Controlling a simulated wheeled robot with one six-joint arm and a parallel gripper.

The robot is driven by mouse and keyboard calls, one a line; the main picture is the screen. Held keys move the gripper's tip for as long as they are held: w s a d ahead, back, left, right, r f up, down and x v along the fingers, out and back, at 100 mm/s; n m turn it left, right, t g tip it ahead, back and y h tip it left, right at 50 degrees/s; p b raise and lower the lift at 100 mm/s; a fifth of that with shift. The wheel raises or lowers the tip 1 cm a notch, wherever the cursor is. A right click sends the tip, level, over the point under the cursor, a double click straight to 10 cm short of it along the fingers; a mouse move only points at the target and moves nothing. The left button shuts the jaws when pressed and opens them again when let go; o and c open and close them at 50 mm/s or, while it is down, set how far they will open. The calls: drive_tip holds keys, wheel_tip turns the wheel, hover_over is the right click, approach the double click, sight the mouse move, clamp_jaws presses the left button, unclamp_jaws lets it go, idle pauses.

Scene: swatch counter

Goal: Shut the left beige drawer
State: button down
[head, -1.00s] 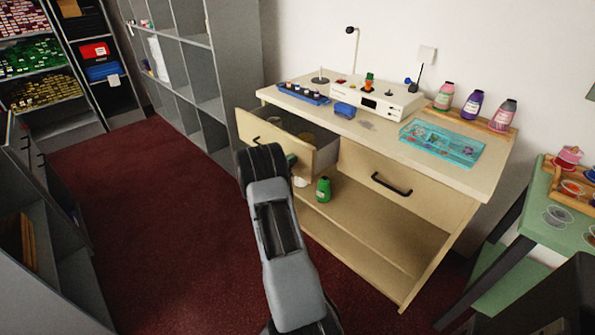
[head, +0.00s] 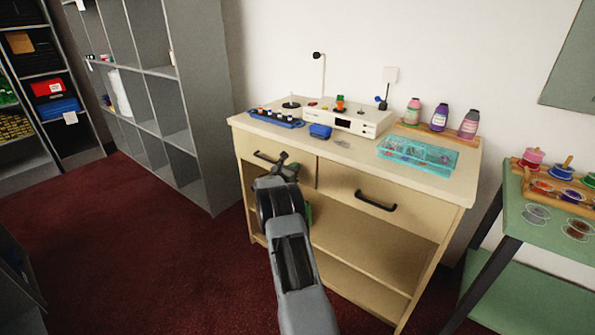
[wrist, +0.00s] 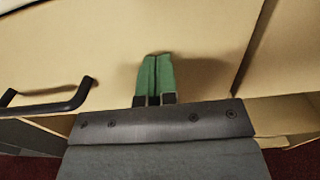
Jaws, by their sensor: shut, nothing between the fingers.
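The left beige drawer (head: 246,146) sits in the beige counter, and its front looks flush with the front of the right drawer (head: 375,200); a tiny gap cannot be ruled out. Its dark handle (head: 265,157) shows just left of my gripper. My gripper (head: 284,160) is shut and empty, at the drawer front. In the wrist view, the closed green fingertips (wrist: 157,57) point at the drawer face (wrist: 200,35) and seem to touch it, right of the handle (wrist: 60,104). The drawer's inside is hidden.
A green table (head: 540,210) stands at right. Grey shelves (head: 205,110) stand at left. Red carpet on the left is clear.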

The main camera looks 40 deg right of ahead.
drive_tip(key=shift+d+r, duration=0.3)
drive_tip(key=shift+r, duration=0.05)
drive_tip(key=shift+a, duration=0.1)
drive_tip(key=s+a, duration=0.2)
drive_tip(key=a, duration=1.2)
drive_tip(key=shift+s+a+f+p, duration=0.15)
drive_tip(key=shift+f+p, duration=0.2)
drive_tip(key=shift+p, duration=0.1)
drive_tip(key=s+a+f+m+g+y, duration=0.1)
drive_tip(key=s+f+m+g+y, duration=0.25)
drive_tip(key=s+f+m, duration=0.2)
drive_tip(key=s+a+r+m+g+y+p, duration=0.2)
drive_tip(key=s+a+r+m+y+p, duration=0.1)
drive_tip(key=s+a+m+y+p, duration=0.25)
drive_tip(key=s+a+r+m+t+y+p, duration=0.2)
drive_tip(key=s+a+r+p, duration=0.3)
drive_tip(key=a+r, duration=0.3)
drive_tip(key=s+a+r+m+t+y+p, duration=0.2)
drive_tip(key=s+a+r+m+y+p, duration=0.2)
drive_tip(key=r, duration=0.7)
drive_tip(key=s+a+r+m+t+y+p, duration=0.2)
drive_tip(key=s+a+r+p, duration=0.3)
drive_tip(key=a+r, duration=0.5)
drive_tip(key=shift+s+a+r+m+y+p, duration=0.15)
drive_tip(key=shift+s+a+m+y+p, duration=0.3)
drive_tip(key=shift+s+a, duration=0.75)
